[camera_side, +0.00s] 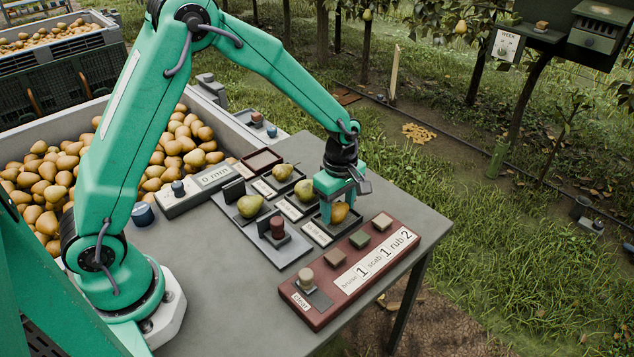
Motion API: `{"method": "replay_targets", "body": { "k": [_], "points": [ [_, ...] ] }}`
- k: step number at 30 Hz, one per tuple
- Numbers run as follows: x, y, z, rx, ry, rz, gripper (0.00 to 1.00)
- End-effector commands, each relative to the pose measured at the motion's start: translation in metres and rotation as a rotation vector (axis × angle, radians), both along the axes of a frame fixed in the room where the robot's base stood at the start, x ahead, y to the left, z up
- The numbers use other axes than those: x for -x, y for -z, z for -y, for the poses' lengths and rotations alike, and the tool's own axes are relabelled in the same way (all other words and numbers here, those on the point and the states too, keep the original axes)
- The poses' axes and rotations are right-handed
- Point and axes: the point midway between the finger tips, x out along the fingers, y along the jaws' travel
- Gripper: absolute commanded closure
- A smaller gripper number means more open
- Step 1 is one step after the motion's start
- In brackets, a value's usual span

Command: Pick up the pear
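An orange-yellow pear (340,212) sits in a dark tray at the right end of the sorting board on the grey table. My green gripper (339,208) points straight down over this pear. One finger shows at its left side; the other side is partly hidden, so I cannot tell whether the fingers touch it. Three greener pears lie in other trays: one at the front left (250,205), one at the back (282,171) and one in the middle (305,190).
A red-brown panel (350,268) with buttons and number labels lies along the table's front right. A scale-like box (195,191) stands at left. A large bin (262,136) full of pears is behind my arm. Bare table (415,225) shows at right.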

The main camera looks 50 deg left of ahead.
Motion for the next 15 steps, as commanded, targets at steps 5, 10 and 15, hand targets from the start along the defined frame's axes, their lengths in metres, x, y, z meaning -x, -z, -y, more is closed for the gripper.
{"method": "replay_targets", "body": {
  "k": [5,10,15],
  "points": [
    [-0.0001,-0.0003,0.0,0.0,0.0,0.0,0.68],
    [-0.0002,-0.0003,0.0,0.0,0.0,0.0,0.68],
    [-0.0005,-0.004,0.0001,0.0,0.0,0.002,0.68]
  ]
}}
